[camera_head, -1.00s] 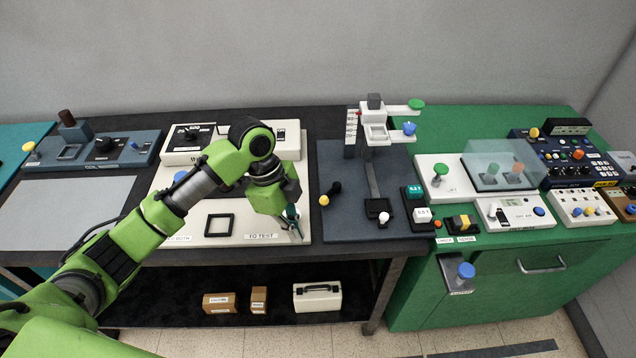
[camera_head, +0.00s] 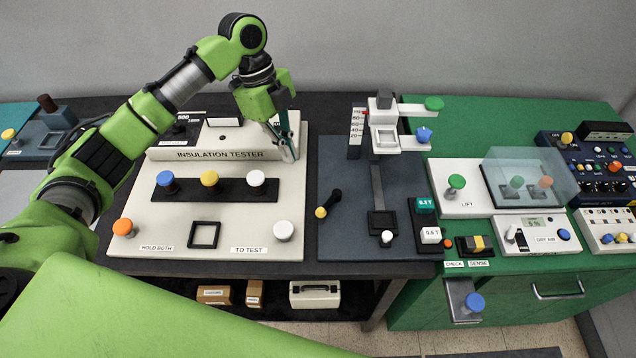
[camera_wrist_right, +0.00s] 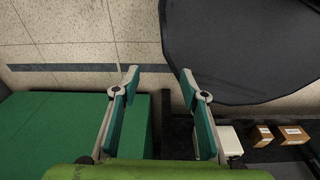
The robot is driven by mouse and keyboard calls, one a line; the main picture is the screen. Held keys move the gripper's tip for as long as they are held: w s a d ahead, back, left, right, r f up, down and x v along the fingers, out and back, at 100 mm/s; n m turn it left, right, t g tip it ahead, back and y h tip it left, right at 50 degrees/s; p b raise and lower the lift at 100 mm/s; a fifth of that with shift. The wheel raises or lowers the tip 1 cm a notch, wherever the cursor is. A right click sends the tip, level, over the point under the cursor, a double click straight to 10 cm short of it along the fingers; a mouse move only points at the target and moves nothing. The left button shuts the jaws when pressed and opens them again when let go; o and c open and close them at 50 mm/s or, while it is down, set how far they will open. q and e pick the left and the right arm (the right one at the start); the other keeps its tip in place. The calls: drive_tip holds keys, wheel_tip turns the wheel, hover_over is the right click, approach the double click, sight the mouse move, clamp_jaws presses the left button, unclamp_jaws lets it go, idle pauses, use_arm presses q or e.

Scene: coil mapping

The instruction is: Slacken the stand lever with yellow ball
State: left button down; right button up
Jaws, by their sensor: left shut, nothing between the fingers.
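The stand lever (camera_head: 330,202) is a short black lever with a yellow ball (camera_head: 321,212) at its near-left end. It lies at the left part of the dark stand plate (camera_head: 345,240). My left gripper (camera_head: 289,153) is shut and empty, pointing down over the right side of the insulation tester, up and to the left of the lever and apart from it. In the right wrist view my right gripper (camera_wrist_right: 159,76) is open with nothing between its fingers, pointing out over the floor.
The insulation tester (camera_head: 130,218) with several coloured knobs stands left of the stand. The stand's white carriage (camera_head: 385,140) has green and blue knobs on its right. The green bench (camera_head: 470,115) with devices is at right. Boxes lie on the shelf below.

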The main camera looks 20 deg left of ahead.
use_arm(q)
drive_tip(key=p, duration=0.3)
approach(329, 204)
drive_tip(key=a+f, duration=0.4)
drive_tip(key=shift+s+a+f, duration=0.1)
drive_tip(key=shift+a+f, duration=0.25)
drive_tip(key=d, duration=0.1)
drive_tip(key=d+f, duration=0.1)
drive_tip(key=d+p, duration=0.1)
drive_tip(key=shift+s+f, duration=0.3)
drive_tip(key=shift+s, duration=0.1)
drive_tip(key=shift+s+d+f, duration=0.2)
drive_tip(key=shift+d, duration=0.3)
use_arm(e)
drive_tip(key=shift+s+d+r, duration=0.1)
drive_tip(key=shift+s+r, duration=0.35)
drive_tip(key=shift+r, duration=0.3)
drive_tip(key=shift+s+d+r, duration=0.1)
drive_tip(key=shift+s+r, duration=0.35)
drive_tip(key=shift+r, duration=0.25)
drive_tip(key=shift+s+r, duration=0.45)
drive_tip(key=shift+r, duration=0.3)
